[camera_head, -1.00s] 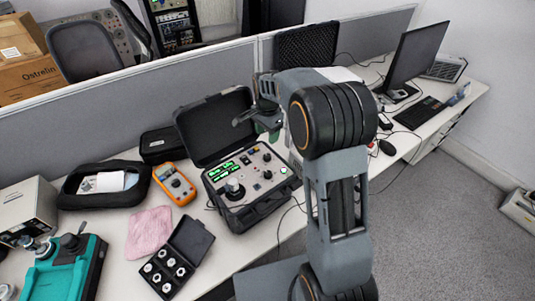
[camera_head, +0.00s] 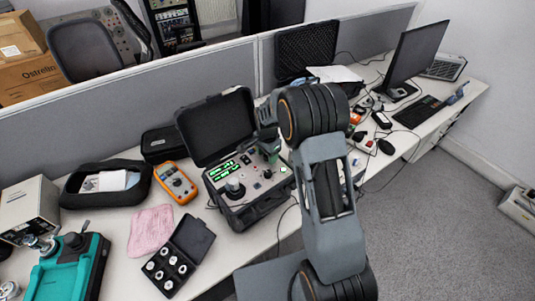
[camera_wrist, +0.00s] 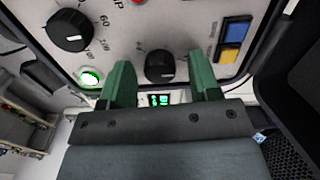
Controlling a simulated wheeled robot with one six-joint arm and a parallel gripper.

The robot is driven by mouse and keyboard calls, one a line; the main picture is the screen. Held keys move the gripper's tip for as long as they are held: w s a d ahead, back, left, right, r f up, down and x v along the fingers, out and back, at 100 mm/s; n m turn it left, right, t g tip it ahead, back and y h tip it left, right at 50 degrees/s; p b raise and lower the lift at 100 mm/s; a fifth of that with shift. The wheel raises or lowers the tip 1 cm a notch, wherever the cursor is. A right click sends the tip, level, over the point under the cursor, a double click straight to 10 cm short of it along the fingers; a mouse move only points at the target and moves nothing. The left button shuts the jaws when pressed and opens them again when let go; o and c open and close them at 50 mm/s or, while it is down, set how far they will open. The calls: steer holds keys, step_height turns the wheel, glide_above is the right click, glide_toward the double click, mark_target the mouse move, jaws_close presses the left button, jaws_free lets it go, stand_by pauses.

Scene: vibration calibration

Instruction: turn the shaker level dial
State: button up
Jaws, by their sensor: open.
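The shaker unit is an open black case (camera_head: 222,209) with a light panel (camera_head: 230,170) on the desk. In the wrist view, a small black dial (camera_wrist: 160,65) lies between the two green fingertips of my gripper (camera_wrist: 161,72), which is open. I cannot tell whether the fingers touch it or how deep they reach. A larger black dial (camera_wrist: 70,30) with a number scale is at the upper left. I cannot read which dial is the level dial. In the head view, my gripper (camera_head: 269,152) is over the panel's right part, partly hiding it.
A green-lit button (camera_wrist: 90,77) and blue and yellow buttons (camera_wrist: 232,40) flank the dials. The raised lid (camera_head: 215,125) stands behind the panel. An orange multimeter (camera_head: 176,182), pink cloth (camera_head: 150,230) and small black box (camera_head: 180,258) lie left of the case.

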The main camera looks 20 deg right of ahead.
steer(key=c, duration=0.9)
steer(key=shift+n, duration=0.3)
steer(key=shift+c, duration=0.2)
